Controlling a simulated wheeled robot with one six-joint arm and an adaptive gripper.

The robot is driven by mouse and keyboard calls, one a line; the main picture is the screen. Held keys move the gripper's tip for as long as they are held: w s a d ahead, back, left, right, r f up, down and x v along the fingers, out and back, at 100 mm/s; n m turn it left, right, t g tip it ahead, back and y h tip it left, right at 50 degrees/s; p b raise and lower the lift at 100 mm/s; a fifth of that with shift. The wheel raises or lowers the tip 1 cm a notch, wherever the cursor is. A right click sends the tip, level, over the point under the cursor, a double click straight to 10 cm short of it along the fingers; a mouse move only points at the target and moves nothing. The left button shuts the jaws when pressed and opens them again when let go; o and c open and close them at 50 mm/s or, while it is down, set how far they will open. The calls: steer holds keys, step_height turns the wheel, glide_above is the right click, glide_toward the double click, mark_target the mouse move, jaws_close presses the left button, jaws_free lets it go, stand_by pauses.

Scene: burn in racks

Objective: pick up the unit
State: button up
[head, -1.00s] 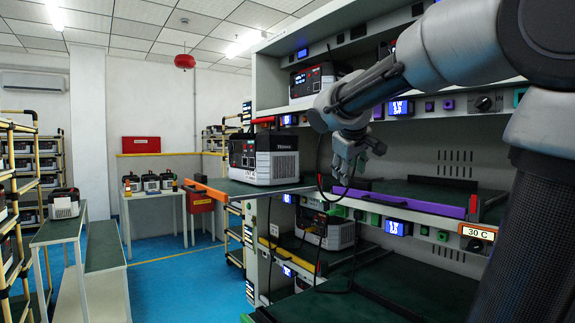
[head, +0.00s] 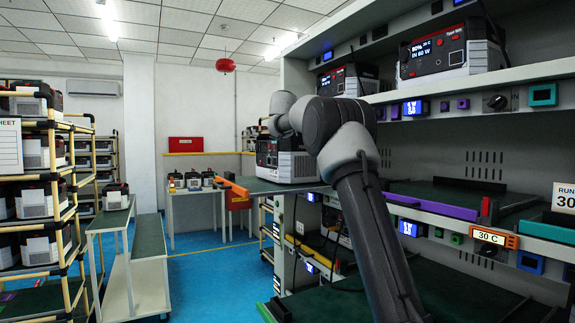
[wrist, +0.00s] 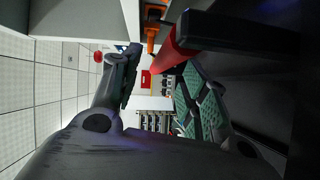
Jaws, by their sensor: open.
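A white and black unit (head: 290,162) with a dark front stands upright on a green-topped pull-out shelf (head: 255,187) at mid-height in the head view. My arm partly covers its right side. My gripper (wrist: 160,62) shows in the wrist view with its two fingers spread apart. A red piece with a black bar (wrist: 245,30) lies near the fingertips, and I cannot tell whether it is the unit's handle. Nothing is clearly clasped. In the head view my gripper is hidden behind my own arm.
Two more units, one near (head: 450,53) and one farther (head: 347,79), stand on the rack's upper shelf. A white bench (head: 125,260) and a loaded rack (head: 40,150) stand left. Blue floor between is clear.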

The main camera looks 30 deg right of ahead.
steer(key=x, duration=0.3)
steer(key=shift+w+d+f, duration=0.15)
jaws_close()
steer(key=shift+r, duration=0.3)
